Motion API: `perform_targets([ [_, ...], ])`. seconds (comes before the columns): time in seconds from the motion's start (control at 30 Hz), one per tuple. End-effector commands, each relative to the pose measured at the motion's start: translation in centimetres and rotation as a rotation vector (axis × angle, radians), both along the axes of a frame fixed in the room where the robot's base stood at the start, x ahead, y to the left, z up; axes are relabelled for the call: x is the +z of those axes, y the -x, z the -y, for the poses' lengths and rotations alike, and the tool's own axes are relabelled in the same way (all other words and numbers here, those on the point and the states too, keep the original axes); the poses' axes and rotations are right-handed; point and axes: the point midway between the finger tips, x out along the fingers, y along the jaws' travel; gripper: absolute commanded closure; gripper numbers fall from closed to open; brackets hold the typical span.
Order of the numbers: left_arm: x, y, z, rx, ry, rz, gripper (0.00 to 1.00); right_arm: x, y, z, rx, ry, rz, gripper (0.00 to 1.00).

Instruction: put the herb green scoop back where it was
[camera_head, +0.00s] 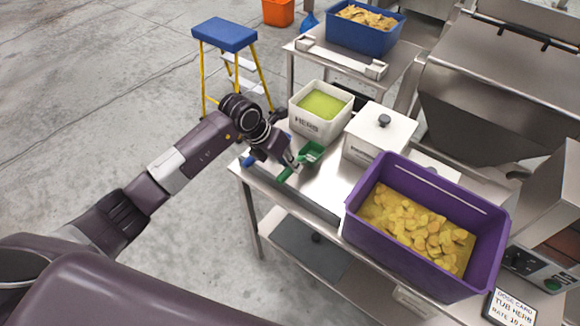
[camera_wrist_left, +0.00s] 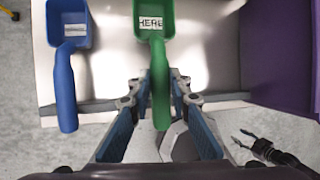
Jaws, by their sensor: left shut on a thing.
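The herb green scoop (camera_head: 312,153) is at the steel table's near left edge, in front of the white herb tub (camera_head: 306,124). In the left wrist view the scoop (camera_wrist_left: 157,20) shows its bowl, with a label reading HERB, pointing away from me. My left gripper (camera_head: 294,166) is shut on its handle; in the wrist view the fingers (camera_wrist_left: 160,88) flank the handle. I cannot tell whether the scoop touches the table. A blue scoop (camera_wrist_left: 66,78) lies left of it, mostly hidden by my arm in the head view. A dark gripper, seemingly my right (camera_wrist_left: 244,140), shows small with its fingers apart.
A lidded white tub (camera_head: 366,154) stands right of the herb tub. A purple crate (camera_head: 400,262) of yellow pieces takes up the table's near right. A dose card (camera_head: 510,307) is at lower right. A blue-topped step stool (camera_head: 224,36) stands behind on open floor.

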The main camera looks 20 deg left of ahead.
Motion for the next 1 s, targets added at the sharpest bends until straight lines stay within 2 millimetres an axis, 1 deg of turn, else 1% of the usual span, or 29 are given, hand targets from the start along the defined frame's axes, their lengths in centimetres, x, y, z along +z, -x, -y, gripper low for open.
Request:
perform_targets([
  [0.03,-0.8,0.1,0.1,0.002,0.003,-0.006,1.0,0.4,0.0,0.0,0.0,0.0,0.0,0.57],
  [0.1,-1.7,0.0,0.1,0.001,0.002,-0.003,1.0,0.6,0.0,0.0,0.0,0.0,0.0,0.57],
  [0.2,-2.3,0.0,0.0,0.001,0.002,-0.001,1.0,0.6,0.0,0.0,0.0,0.0,0.0,0.57],
  [0.43,-2.4,0.0,0.0,0.001,0.002,0.0,1.0,0.5,0.0,0.5,0.001,0.005,0.0,0.57],
  [0.57,-2.9,0.0,0.0,0.0,0.0,0.0,1.0,0.1,0.0,0.8,0.0,0.009,0.0,0.57],
  [0.6,-2.8,0.0,0.0,0.0,0.0,0.0,0.8,0.2,0.0,0.9,-0.001,0.01,0.0,0.57],
  [0.73,-2.7,0.0,0.0,0.0,0.001,-0.001,0.66,0.3,0.0,1.0,-0.001,0.011,0.0,0.57],
  [1.0,-2.7,0.0,0.0,0.001,0.001,-0.001,0.65,0.3,0.0,1.0,-0.001,0.011,0.0,0.57],
])
